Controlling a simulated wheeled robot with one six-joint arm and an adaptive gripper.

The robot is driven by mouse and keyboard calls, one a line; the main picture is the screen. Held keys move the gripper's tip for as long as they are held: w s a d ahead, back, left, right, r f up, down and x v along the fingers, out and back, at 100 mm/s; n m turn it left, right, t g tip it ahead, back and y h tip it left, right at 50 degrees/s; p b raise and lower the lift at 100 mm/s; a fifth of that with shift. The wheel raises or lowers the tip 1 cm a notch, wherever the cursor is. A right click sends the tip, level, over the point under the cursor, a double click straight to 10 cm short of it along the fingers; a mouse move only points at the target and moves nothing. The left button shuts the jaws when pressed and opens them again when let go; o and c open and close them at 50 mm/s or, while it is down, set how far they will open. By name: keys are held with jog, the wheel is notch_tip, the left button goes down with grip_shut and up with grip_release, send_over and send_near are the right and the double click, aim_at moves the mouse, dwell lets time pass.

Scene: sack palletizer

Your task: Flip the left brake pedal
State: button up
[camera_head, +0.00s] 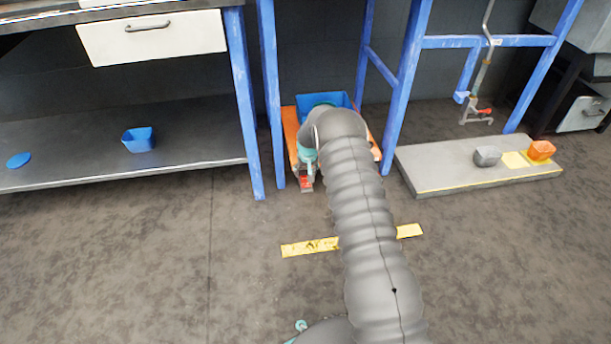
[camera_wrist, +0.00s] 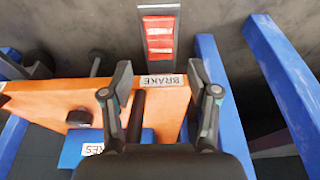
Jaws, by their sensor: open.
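A red brake pedal (camera_head: 306,185) sits low at the left front corner of an orange cart (camera_head: 289,122). In the wrist view the red pedal (camera_wrist: 160,38), in a pale metal frame, lies beyond my fingertips and centred between them. My gripper (camera_wrist: 160,68) is open and empty, its two fingers apart on either side of an upside-down BRAKE label (camera_wrist: 163,81) on the cart's edge. In the head view my arm hides most of the cart and part of my gripper. No second pedal shows.
Blue posts (camera_head: 272,100) stand close on both sides of the cart. A blue bin (camera_head: 322,100) sits on it. A low grey platform (camera_head: 440,175) lies to the right, and a bench with a lower shelf (camera_head: 70,160) to the left. The front floor is clear around yellow tape (camera_head: 310,247).

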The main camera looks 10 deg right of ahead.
aim_at(306, 184)
jog(key=v, duration=0.7)
jog(key=shift+r, duration=0.25)
jog(key=shift+s+r, duration=0.1)
jog(key=shift+s+t, duration=0.7)
jog(key=shift+s, duration=1.9)
jog(key=b+x, duration=0.1)
jog(key=x, duration=1.1)
jog(key=shift+w+f+b, duration=0.2)
jog(key=shift+f+b, duration=0.15)
jog(key=shift+b, duration=0.05)
